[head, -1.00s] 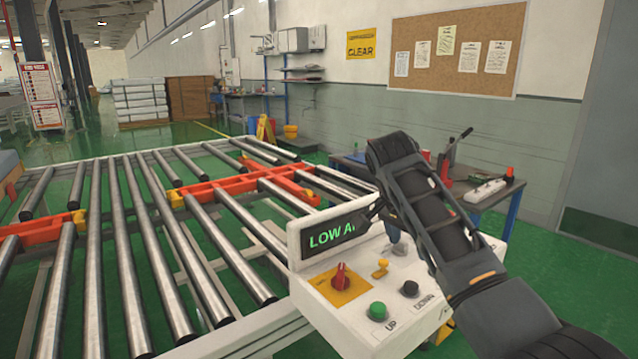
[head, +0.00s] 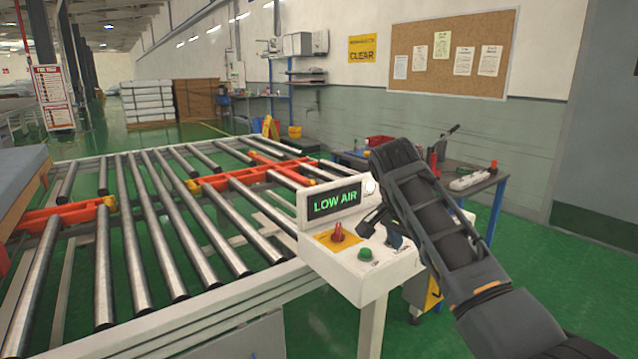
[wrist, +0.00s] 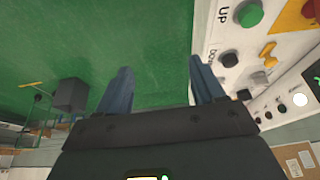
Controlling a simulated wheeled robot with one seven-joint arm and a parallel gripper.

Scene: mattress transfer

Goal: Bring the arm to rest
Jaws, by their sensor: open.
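My gripper (wrist: 160,75) is open and empty in the wrist view, its two blue fingers apart over green floor. The right finger overlaps the edge of the white control console (wrist: 208,40). In the head view my arm rises from the lower right, bends at the top and comes down at the console (head: 335,259), hiding part of its right side. The fingers are mostly hidden there, and I cannot tell whether they touch it.
A roller conveyor (head: 180,235) with orange rails fills the left and middle. A blue-grey slab (head: 18,172) shows at the left edge. A workbench (head: 480,190) with tools stands behind my arm. Green floor is clear at the right (head: 530,240).

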